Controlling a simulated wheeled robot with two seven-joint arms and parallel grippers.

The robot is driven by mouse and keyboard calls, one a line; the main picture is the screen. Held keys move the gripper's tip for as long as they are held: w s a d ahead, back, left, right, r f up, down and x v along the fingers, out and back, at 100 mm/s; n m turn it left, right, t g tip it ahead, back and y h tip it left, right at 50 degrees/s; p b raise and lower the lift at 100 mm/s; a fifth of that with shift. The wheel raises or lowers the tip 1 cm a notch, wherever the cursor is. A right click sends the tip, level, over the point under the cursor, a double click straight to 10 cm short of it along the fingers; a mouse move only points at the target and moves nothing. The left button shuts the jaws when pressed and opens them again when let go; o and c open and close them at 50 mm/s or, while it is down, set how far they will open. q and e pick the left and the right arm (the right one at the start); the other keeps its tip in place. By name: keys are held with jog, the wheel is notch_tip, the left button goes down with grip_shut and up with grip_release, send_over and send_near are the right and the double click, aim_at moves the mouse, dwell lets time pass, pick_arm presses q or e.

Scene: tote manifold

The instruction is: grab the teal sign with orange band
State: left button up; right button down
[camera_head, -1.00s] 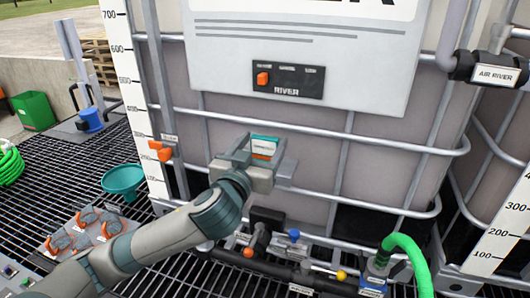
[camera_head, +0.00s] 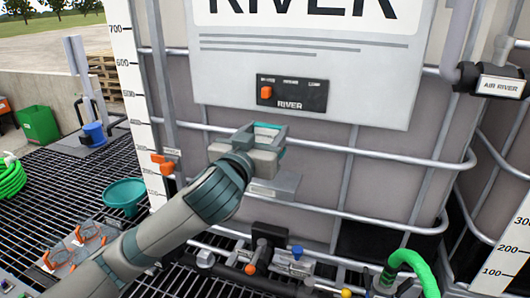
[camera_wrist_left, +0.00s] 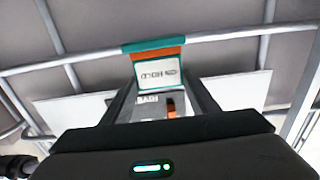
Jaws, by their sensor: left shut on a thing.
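The sign (camera_wrist_left: 153,44) has a teal top edge, an orange band and a white face with dark lettering in the left wrist view. It stands between the two fingers of my left gripper (camera_wrist_left: 157,82), which is shut on it. In the head view, my left gripper (camera_head: 264,133) is in front of the large caged tank, below the RIVER panel. Only a pale and teal part of the sign (camera_head: 267,126) shows there between the fingers; its orange band is hidden. My right gripper is out of view.
A grey plate (camera_head: 275,186) is just below the gripper on the tank cage (camera_head: 385,155). The RIVER panel (camera_head: 292,96) with an orange switch is above. Pipes and valves (camera_head: 270,255) run below. A teal funnel (camera_head: 124,193) is at left.

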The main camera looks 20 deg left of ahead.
pick_arm(q)
notch_tip(320, 180, up, 3)
jog(key=shift+r, duration=0.15)
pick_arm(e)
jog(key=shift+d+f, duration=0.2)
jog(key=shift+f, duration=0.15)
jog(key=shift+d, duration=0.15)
